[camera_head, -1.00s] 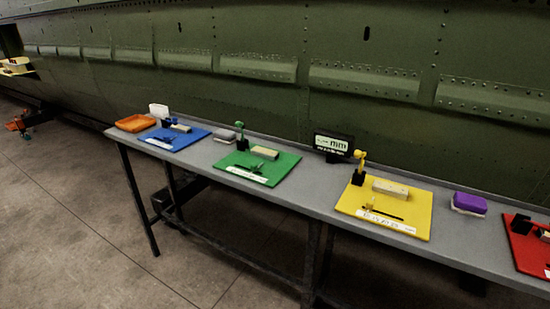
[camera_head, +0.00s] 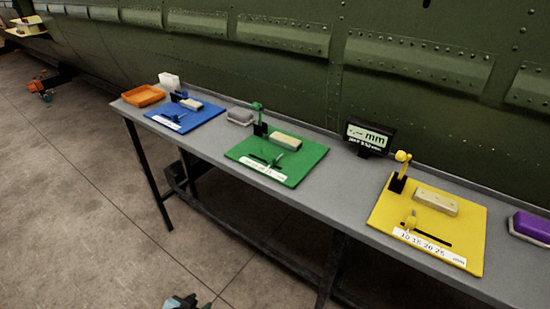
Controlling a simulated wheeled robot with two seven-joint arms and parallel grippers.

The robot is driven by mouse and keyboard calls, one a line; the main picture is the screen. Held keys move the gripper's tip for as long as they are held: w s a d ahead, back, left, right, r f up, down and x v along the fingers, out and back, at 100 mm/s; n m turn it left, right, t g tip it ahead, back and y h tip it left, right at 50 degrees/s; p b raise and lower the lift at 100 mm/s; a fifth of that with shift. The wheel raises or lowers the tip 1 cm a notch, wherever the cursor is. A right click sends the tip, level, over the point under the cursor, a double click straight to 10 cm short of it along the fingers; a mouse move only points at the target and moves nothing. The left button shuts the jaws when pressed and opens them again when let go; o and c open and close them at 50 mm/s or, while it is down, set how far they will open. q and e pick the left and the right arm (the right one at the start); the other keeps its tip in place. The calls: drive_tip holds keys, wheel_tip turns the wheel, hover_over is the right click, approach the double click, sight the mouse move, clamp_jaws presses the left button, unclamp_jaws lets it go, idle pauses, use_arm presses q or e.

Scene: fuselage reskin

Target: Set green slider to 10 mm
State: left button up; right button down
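The green board (camera_head: 300,163) lies on the grey bench in the middle of the view. Its green slider (camera_head: 278,160) sits by a dark slot, with a white scale strip (camera_head: 262,168) along the front edge; its numbers are too small to read. A green-topped lever on a black block (camera_head: 259,121) stands at the board's back left, beside a beige block (camera_head: 286,140). My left gripper (camera_head: 186,301) shows only in part at the bottom edge, low over the floor and well short of the bench. Whether it is open is unclear. My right gripper is out of view.
On the grey bench (camera_head: 330,195), a blue board (camera_head: 206,112) and orange tray (camera_head: 143,95) lie left. A yellow board (camera_head: 467,236) and purple-topped block (camera_head: 531,227) lie right. A black display (camera_head: 370,136) reads "mm" with dashes. Floor (camera_head: 80,200) before the bench is clear.

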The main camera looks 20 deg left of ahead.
use_arm(q)
drive_tip(key=w+d+r+t+h, duration=0.1)
drive_tip(key=w+d+r+t, duration=0.1)
drive_tip(key=w+r, duration=0.5)
drive_tip(key=w+d+r+t+h, duration=0.15)
drive_tip(key=w+r, duration=0.35)
drive_tip(key=r, duration=0.5)
drive_tip(key=m+t+h, duration=0.2)
drive_tip(key=t+h, duration=0.2)
drive_tip(key=t, duration=0.1)
approach(270, 160)
drive_tip(key=shift+g, duration=0.25)
drive_tip(key=x, duration=0.4)
drive_tip(key=shift+w+r+b, duration=0.15)
drive_tip(key=shift+b, duration=0.15)
drive_tip(key=x, duration=0.3)
drive_tip(key=shift+w+d+b, duration=0.15)
drive_tip(key=shift+w+b, duration=0.2)
drive_tip(key=shift+w+d, duration=0.2)
drive_tip(key=shift+w, duration=0.45)
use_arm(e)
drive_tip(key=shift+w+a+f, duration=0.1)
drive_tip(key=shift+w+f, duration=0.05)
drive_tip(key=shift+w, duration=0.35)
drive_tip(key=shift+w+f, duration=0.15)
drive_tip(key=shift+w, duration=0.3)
use_arm(q)
clamp_jaws()
